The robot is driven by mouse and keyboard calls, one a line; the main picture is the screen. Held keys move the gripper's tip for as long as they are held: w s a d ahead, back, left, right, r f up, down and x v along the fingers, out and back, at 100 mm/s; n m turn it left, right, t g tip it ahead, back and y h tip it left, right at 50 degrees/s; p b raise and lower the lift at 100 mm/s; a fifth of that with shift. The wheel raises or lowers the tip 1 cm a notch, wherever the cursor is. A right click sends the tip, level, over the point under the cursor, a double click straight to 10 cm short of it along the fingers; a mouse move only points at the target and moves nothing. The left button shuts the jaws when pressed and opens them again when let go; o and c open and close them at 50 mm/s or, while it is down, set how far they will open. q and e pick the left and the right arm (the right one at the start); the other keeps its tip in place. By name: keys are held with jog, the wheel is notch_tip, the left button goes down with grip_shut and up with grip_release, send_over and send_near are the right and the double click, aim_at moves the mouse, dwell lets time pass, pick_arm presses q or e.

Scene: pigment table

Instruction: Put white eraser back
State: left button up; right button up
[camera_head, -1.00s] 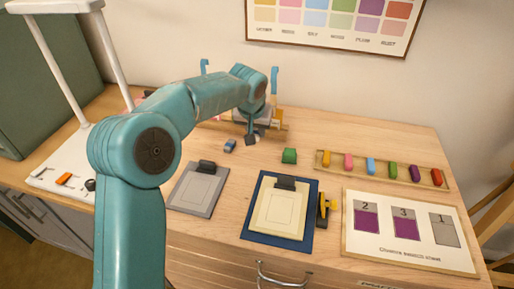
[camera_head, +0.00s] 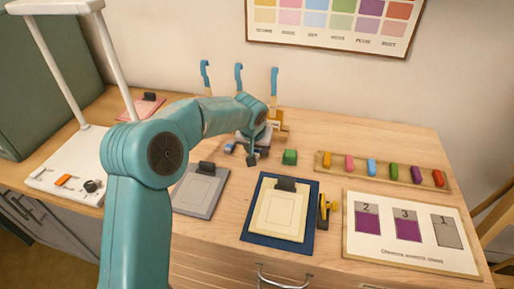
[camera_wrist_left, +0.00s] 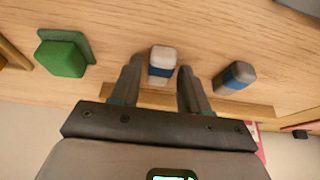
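A pale eraser with a blue band (camera_wrist_left: 162,62) lies on the table between the fingers of my left gripper (camera_wrist_left: 160,70) in the left wrist view. The fingers stand apart, with a small gap on each side of it. In the head view my left gripper (camera_head: 252,157) is low over the table, left of a green block (camera_head: 290,157), and hides that eraser. A second grey eraser with a blue band (camera_wrist_left: 235,77) lies to the right in the wrist view. It shows as a small blue shape (camera_head: 229,148) in the head view. My right gripper is not in view.
A wooden tray (camera_head: 447,183) with several coloured sticks is at the right. A grey board (camera_head: 198,193), a navy board (camera_head: 260,231) and a swatch sheet (camera_head: 408,257) lie in front. Blue hooked pieces (camera_head: 274,82) stand behind my gripper. A wooden strip (camera_wrist_left: 258,109) shows in the wrist view.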

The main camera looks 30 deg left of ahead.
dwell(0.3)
pick_arm(q)
jog(key=shift+r+p, duration=0.25)
jog(key=shift+p, duration=0.05)
jog(key=v, duration=1.2)
jog(key=shift+f, duration=0.1)
